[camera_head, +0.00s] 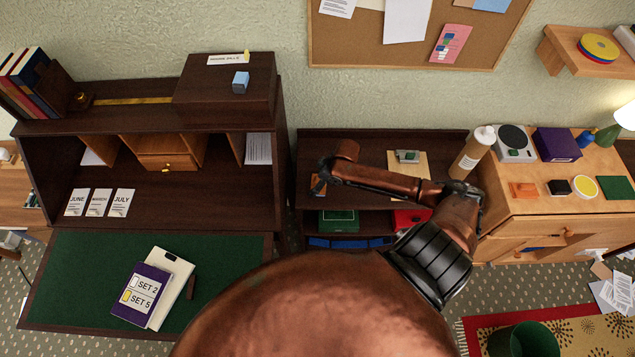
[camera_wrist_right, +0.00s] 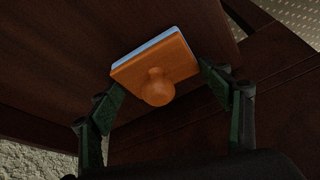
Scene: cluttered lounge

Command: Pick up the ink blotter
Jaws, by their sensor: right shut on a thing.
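The ink blotter (camera_wrist_right: 178,62) is an orange wooden block with a round knob and a pale layer along its far edge. In the right wrist view it sits between the two fingers of my right gripper (camera_wrist_right: 160,78), which is shut on its sides. In the head view my right gripper (camera_head: 323,180) is at the left end of the low dark bookcase's top, and only a small orange part of the blotter (camera_head: 319,187) shows beside it. Whether the blotter still touches the wood is unclear. My left gripper is not in view.
The dark bookcase (camera_head: 385,143) holds a tan clipboard (camera_head: 420,165) on its top. A dark desk with a green writing surface (camera_head: 85,265) stands at left. A light wooden cabinet (camera_head: 530,205) with several items and a tan bottle (camera_head: 472,152) stand at right.

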